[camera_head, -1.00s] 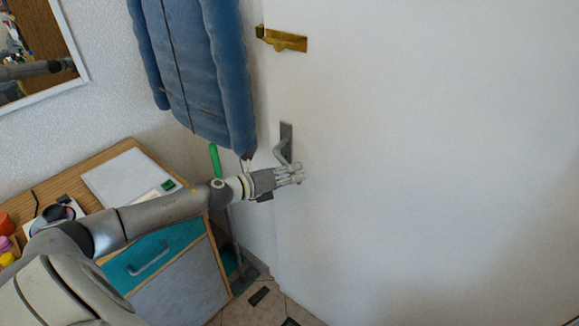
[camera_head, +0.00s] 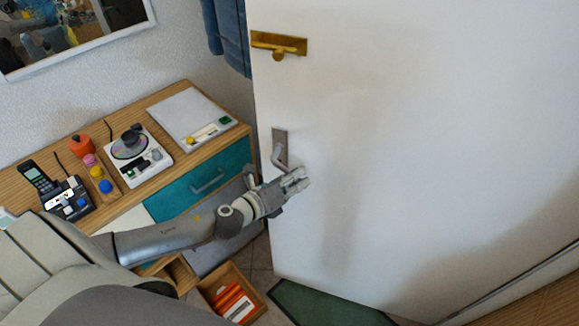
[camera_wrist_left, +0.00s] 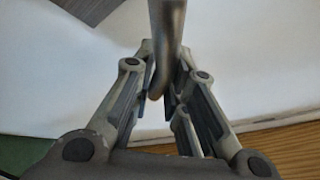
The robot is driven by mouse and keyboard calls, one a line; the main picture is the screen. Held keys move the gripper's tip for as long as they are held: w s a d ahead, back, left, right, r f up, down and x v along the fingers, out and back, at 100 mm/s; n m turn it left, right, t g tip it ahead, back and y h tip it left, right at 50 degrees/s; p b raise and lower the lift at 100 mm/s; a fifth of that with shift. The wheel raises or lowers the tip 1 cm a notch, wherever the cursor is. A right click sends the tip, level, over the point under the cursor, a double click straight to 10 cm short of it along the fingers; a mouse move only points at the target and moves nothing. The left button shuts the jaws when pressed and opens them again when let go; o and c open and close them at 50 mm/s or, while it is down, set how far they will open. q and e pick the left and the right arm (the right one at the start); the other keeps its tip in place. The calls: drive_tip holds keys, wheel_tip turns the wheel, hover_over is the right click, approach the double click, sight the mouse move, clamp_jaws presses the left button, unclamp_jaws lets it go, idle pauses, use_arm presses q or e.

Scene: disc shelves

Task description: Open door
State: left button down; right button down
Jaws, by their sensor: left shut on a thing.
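The white door (camera_head: 410,140) fills the right of the head view and stands at an angle, with its free left edge and bottom edge showing. The grey door handle (camera_head: 279,150) is on a plate near that free edge. My left gripper (camera_head: 294,182) is at the handle's lower end, shut on it. In the left wrist view the handle (camera_wrist_left: 168,40) comes down between the two fingers of my left gripper (camera_wrist_left: 164,75). The exact contact is hard to see. My right gripper is not in view.
A brass latch (camera_head: 280,44) is on the door above the handle. A green mat (camera_head: 320,306) lies at the door's bottom. A blue jacket (camera_head: 230,35) hangs behind.

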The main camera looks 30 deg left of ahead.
use_arm(q)
drive_tip(key=shift+r, duration=0.25)
drive_tip(key=shift+w+a+f, duration=0.1)
drive_tip(key=shift+w+f, duration=0.1)
drive_tip(key=shift+w, duration=0.15)
drive_tip(key=c, duration=1.8)
unclamp_jaws()
drive_tip(key=o, duration=0.3)
drive_tip(key=shift+s, duration=0.2)
drive_tip(key=shift+o, duration=0.2)
drive_tip(key=v, duration=1.2)
